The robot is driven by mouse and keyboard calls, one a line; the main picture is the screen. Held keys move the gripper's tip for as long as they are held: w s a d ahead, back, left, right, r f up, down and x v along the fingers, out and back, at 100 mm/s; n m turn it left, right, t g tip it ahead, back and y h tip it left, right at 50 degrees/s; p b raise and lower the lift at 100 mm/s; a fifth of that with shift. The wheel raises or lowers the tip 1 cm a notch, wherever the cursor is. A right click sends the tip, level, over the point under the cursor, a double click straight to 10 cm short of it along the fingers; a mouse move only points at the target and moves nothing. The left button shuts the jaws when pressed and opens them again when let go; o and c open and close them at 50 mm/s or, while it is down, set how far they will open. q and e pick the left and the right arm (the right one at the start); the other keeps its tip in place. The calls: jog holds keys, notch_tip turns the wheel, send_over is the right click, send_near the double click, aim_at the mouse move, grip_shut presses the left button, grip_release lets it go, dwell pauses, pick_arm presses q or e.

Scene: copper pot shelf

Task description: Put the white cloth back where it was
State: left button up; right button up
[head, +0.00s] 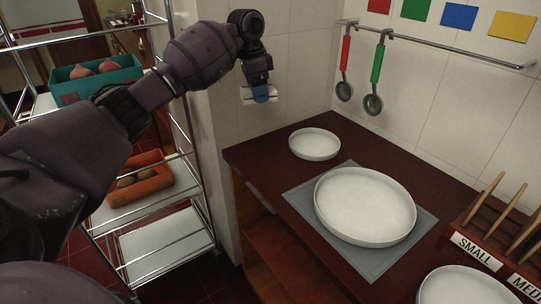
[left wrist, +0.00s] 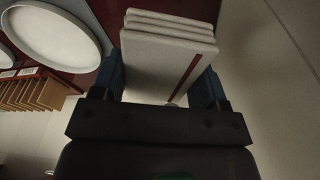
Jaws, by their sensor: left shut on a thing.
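The white cloth (left wrist: 165,55) is a folded stack with a dark red stripe in the left wrist view. My left gripper (left wrist: 160,82) is shut on it, with a blue finger on each side. In the head view, my left gripper (head: 261,92) hangs fingers down in front of the tiled wall, above the back left end of the dark red counter (head: 262,158). Only a thin edge of the cloth (head: 247,98) shows there, clear of the counter. My right gripper is not in view.
A small white dish (head: 314,144) stands at the counter's back. A large one (head: 365,206) lies on a grey mat (head: 301,194). A wire rack (head: 155,262) with teal (head: 70,90) and orange (head: 150,186) bins stands left. Ladles hang from the wall rail (head: 440,48).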

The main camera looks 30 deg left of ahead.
pick_arm(q)
jog(key=shift+w+a+f, duration=0.15)
jog(key=shift+w+a, duration=0.3)
jog(key=shift+w, duration=0.05)
jog(key=shift+w+a+f, duration=0.1)
jog(key=shift+a+f, duration=0.05)
jog(key=b, duration=0.2)
send_over(260, 155)
notch_tip(260, 155, down, 7)
jog(key=f, duration=0.5)
jog(key=shift+a+f+b, duration=0.25)
jog(key=shift+f+b, duration=0.15)
jog(key=shift+f, duration=0.4)
notch_tip(260, 155, down, 5)
jog(key=shift+f+b, duration=0.15)
jog(key=shift+b, duration=0.45)
jog(key=shift+f, duration=0.25)
jog(key=shift+r, duration=0.15)
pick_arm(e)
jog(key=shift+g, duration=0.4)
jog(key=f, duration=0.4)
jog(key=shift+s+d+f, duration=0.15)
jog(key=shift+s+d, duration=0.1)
